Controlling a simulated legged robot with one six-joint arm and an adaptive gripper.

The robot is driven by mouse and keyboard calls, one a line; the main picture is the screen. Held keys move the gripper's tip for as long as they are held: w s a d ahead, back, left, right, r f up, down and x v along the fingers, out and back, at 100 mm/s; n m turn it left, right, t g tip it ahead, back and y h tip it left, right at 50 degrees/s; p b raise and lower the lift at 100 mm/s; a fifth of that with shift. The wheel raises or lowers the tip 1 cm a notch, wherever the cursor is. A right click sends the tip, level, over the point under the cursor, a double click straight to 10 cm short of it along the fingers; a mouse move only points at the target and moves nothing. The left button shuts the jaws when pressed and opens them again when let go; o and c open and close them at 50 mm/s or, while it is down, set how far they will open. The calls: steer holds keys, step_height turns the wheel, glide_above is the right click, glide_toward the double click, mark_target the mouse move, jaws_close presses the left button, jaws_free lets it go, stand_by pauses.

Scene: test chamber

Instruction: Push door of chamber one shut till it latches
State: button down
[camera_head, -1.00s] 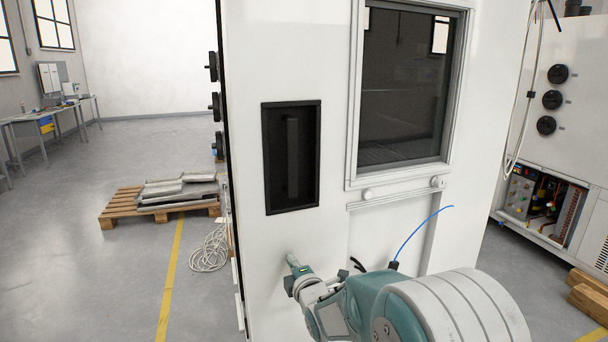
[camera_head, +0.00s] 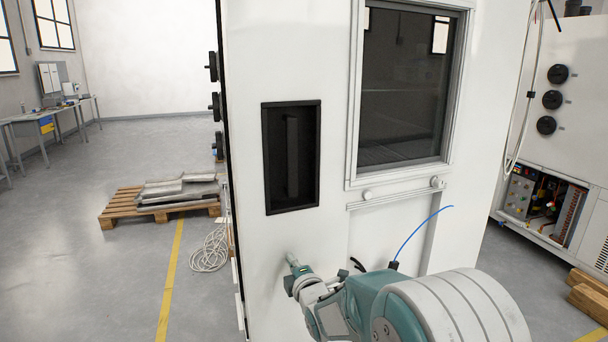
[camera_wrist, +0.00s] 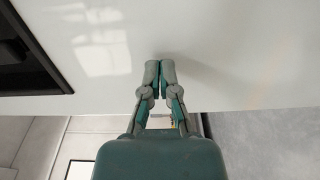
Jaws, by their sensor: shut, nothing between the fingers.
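The white chamber door (camera_head: 335,240) fills the middle of the head view, with a dark window (camera_head: 405,85) and a black recessed handle (camera_head: 291,157). Its left edge stands beside a dark strip and black knobs; I cannot tell whether a gap is left there. My gripper (camera_head: 291,258) is shut and empty, low on the door below the handle. In the wrist view the gripper (camera_wrist: 160,66) has its fingertips together against or very near the white door panel (camera_wrist: 220,40). The handle recess (camera_wrist: 25,55) shows at the left there. Contact is hard to confirm.
A wooden pallet (camera_head: 158,205) with metal sheets lies on the floor at left, with coiled cable (camera_head: 211,249) nearby. Another cabinet (camera_head: 567,110) with an open lower panel stands at right, timber (camera_head: 588,298) before it. Floor is clear at front left.

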steer(key=x, duration=0.8)
steer(key=shift+w+a, duration=0.1)
steer(key=shift+w, duration=0.1)
stand_by(1.1)
steer(key=v, duration=1)
stand_by(0.6)
